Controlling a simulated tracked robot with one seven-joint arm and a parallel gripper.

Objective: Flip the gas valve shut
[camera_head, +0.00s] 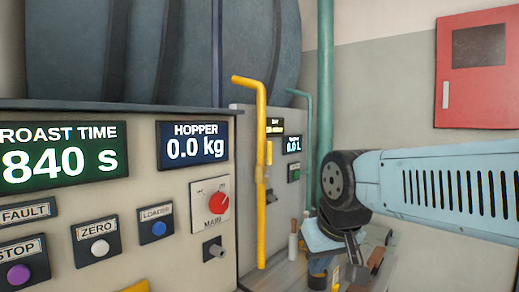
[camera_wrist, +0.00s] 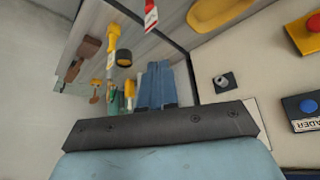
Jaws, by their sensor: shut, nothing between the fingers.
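In the head view a yellow gas pipe (camera_head: 261,225) with a bent top runs down in front of the grey cabinet. A small upright yellow piece, which looks like the valve lever (camera_head: 268,152), sits beside the pipe at mid height, roughly in line with it. My gripper (camera_wrist: 157,85) shows in the wrist view with its two blue fingers together and nothing between them. In the head view my wrist is right of the pipe and lower than the lever, apart from both. The valve is not clearly visible in the wrist view.
A control panel (camera_head: 140,215) with displays, buttons and a red main switch (camera_head: 217,202) stands left of the pipe. A green pipe (camera_head: 326,100) and a red wall box (camera_head: 478,70) are behind. Several tools, including a wooden-handled one (camera_wrist: 84,48), lie on the surface below my gripper.

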